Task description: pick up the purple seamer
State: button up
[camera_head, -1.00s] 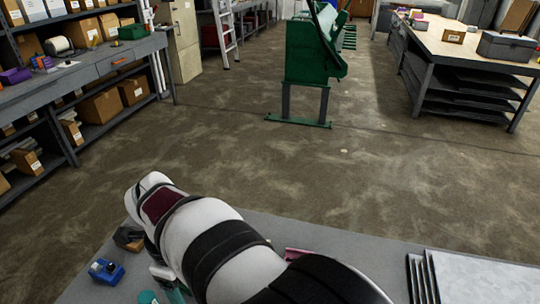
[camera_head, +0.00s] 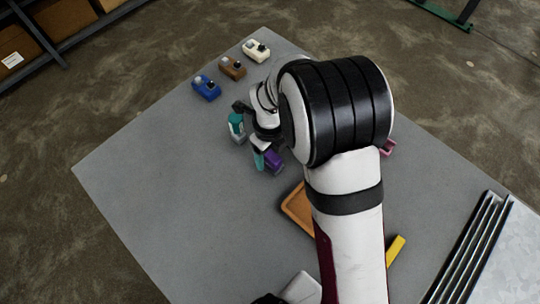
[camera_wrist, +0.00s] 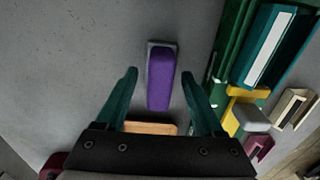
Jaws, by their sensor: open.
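The purple seamer (camera_head: 273,159) stands on the grey table. In the wrist view the purple seamer (camera_wrist: 160,80) shows as a long purple block on a grey base, just beyond and between my fingers. My gripper (camera_wrist: 159,77) is open, with one dark teal finger to each side of the seamer and a visible gap on both sides. In the head view my gripper (camera_head: 264,156) is close at the seamer, and my arm partly hides it. Whether the fingers are level with the seamer cannot be told.
Blue (camera_head: 207,87), brown (camera_head: 232,67) and cream (camera_head: 257,50) tools stand in a row towards the far corner. A teal item (camera_head: 236,124) is close to my wrist. An orange tray (camera_head: 296,207) and yellow item (camera_head: 396,247) lie nearer. The table's left side is clear.

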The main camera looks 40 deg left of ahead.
grip_shut()
dwell(0.4)
